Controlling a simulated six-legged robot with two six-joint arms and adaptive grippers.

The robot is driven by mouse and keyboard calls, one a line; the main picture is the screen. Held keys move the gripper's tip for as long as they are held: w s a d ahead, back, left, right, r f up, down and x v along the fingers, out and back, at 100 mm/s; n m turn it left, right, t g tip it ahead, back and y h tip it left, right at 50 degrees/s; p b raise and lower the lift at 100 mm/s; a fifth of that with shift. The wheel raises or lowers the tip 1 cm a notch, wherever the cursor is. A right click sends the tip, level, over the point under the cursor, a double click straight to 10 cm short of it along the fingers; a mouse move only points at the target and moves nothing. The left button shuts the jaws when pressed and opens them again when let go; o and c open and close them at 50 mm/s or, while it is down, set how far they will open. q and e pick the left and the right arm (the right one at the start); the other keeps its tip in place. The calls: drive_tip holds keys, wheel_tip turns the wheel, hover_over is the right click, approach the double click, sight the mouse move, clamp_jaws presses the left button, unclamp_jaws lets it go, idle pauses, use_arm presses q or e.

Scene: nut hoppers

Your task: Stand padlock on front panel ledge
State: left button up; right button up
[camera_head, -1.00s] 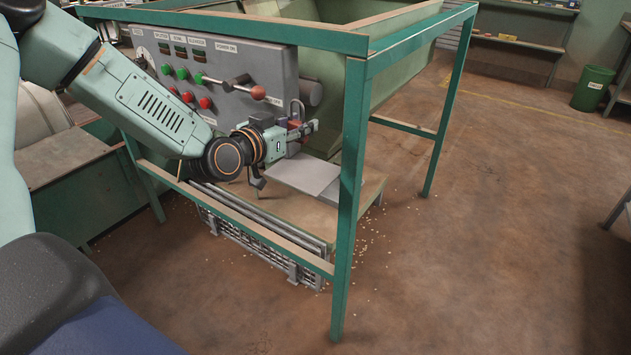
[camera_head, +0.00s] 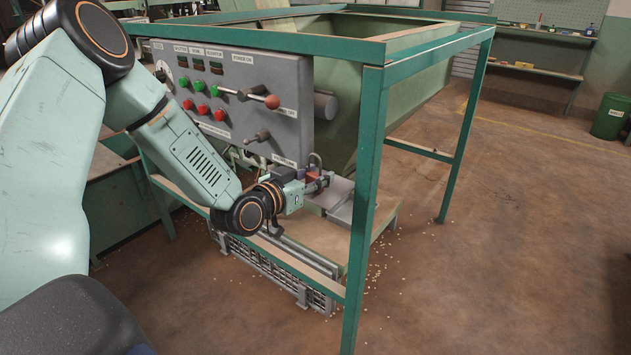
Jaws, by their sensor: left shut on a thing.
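The padlock (camera_head: 313,174) has a small reddish body and a thin grey shackle above it. My left gripper (camera_head: 318,183) is shut on it, just below the lower right corner of the grey front panel (camera_head: 262,112). The gripper's fingers hide part of the padlock. A grey metal ledge (camera_head: 342,207) lies just below and to the right of the gripper. I cannot tell whether the padlock touches it. My right gripper is not in view.
Green posts and rails (camera_head: 367,200) frame the hopper (camera_head: 420,98), with one post close to the right of the ledge. A red-knobbed lever (camera_head: 271,102) and a lower handle (camera_head: 258,136) stick out from the panel. Open floor lies to the right.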

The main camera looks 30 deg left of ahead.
use_arm(q)
drive_tip(key=shift+f, duration=0.1)
drive_tip(key=o, duration=1.2)
